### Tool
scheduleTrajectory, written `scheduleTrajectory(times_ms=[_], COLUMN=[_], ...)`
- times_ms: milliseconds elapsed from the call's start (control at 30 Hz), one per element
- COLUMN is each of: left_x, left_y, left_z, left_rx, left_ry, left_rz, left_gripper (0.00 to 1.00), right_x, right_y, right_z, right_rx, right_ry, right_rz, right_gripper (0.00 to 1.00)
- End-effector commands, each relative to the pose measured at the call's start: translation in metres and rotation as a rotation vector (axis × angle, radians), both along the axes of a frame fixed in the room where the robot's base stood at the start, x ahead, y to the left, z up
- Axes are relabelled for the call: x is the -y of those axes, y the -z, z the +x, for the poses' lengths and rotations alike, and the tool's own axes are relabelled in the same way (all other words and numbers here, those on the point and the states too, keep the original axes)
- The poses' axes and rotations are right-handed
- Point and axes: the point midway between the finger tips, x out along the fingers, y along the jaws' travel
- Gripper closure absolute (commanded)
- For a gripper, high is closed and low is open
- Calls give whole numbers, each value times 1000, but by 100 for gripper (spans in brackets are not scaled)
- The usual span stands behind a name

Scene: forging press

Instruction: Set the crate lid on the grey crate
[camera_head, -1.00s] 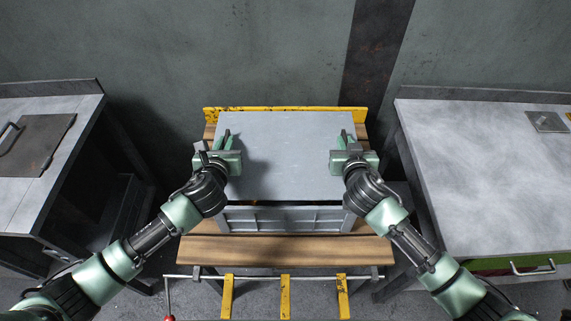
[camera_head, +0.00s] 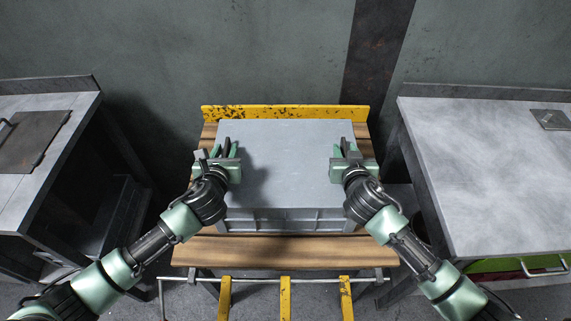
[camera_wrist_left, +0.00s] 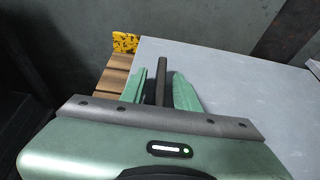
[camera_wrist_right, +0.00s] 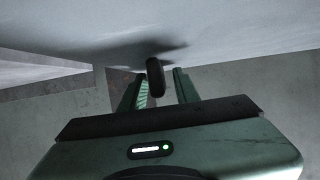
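The crate lid (camera_head: 285,160) is a flat light grey panel. It lies level on the grey crate (camera_head: 285,221), whose ribbed front wall shows below it; no gap shows between them at the front. My left gripper (camera_head: 227,148) is at the lid's left edge, its fingers apart on either side of a dark handle (camera_wrist_left: 161,78). My right gripper (camera_head: 344,147) is at the right edge, its fingers also apart around a dark handle (camera_wrist_right: 155,76). Gaps show between fingers and handles in both wrist views. The crate's side walls are mostly hidden.
The crate stands on a wooden-topped stand (camera_head: 285,252) with a yellow back rail (camera_head: 285,112) and yellow bars in front. A grey bench (camera_head: 490,170) stands at the right. Another bench (camera_head: 75,150) with a dark plate stands at the left. A wall is behind.

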Motion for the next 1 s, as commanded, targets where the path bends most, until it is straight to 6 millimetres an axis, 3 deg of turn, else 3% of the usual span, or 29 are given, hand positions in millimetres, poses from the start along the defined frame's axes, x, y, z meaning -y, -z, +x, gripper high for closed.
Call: scheduleTrajectory(times_ms=[300, 433, 800, 1000], left_x=[0, 0, 0, 0], left_y=[-2, -5, -34, -44], left_z=[-1, -11, -81, -105], left_rx=[0, 0, -1, 0], left_ry=[0, 1, 3, 1], left_rz=[0, 0, 0, 0], left_gripper=[67, 67, 67, 67], right_x=[0, 0, 0, 0], right_y=[-1, -1, -1, -1], right_z=[0, 0, 0, 0], right_rx=[0, 0, 0, 0], right_ry=[0, 0, -1, 0], right_rz=[0, 0, 0, 0], right_gripper=[67, 67, 67, 67])
